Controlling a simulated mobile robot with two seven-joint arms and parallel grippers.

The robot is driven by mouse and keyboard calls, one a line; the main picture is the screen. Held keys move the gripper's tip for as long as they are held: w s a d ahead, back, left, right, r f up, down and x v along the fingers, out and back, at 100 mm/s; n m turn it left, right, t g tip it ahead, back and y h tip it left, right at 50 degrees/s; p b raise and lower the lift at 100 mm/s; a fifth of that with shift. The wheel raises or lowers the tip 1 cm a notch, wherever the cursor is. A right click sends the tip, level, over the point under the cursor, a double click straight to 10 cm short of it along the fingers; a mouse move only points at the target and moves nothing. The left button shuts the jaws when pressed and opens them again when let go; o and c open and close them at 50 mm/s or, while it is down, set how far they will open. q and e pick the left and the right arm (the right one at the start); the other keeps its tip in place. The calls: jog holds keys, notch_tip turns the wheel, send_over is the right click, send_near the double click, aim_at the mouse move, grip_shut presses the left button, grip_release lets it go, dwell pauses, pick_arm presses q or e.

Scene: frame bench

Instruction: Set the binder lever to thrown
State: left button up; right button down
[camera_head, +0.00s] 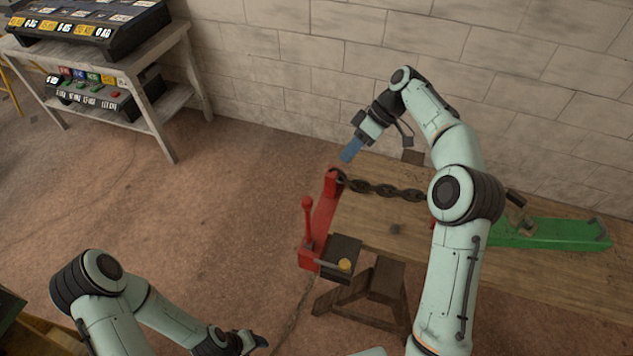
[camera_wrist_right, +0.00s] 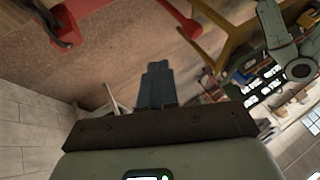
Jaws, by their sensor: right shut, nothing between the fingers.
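The red binder (camera_head: 322,218) sits at the left end of the wooden bench, with a dark chain (camera_head: 385,190) running right from its far end. A thin red lever (camera_head: 307,222) with a round knob stands near upright at its near end. My right gripper (camera_head: 349,151) is shut and empty, above and beyond the binder's far end, apart from it. Its blue fingers (camera_wrist_right: 157,84) show closed together in the wrist view, with a red part (camera_wrist_right: 62,28) at upper left. My left gripper (camera_head: 260,341) is low at the bottom, away from the bench; its fingers are too small to read.
A green part (camera_head: 550,233) lies on the bench's right side. A shelf with control panels (camera_head: 85,28) stands back left. Floor left of the binder is clear.

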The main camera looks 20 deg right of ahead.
pick_arm(q)
jog(key=s+f+b, duration=0.1)
jog(key=s+f, duration=0.1)
jog(key=shift+s, duration=0.3)
pick_arm(e)
jog(key=s+a+f, duration=0.3)
jog(key=a+f, duration=0.5)
jog(key=a, duration=0.1)
jog(key=shift+s, duration=0.3)
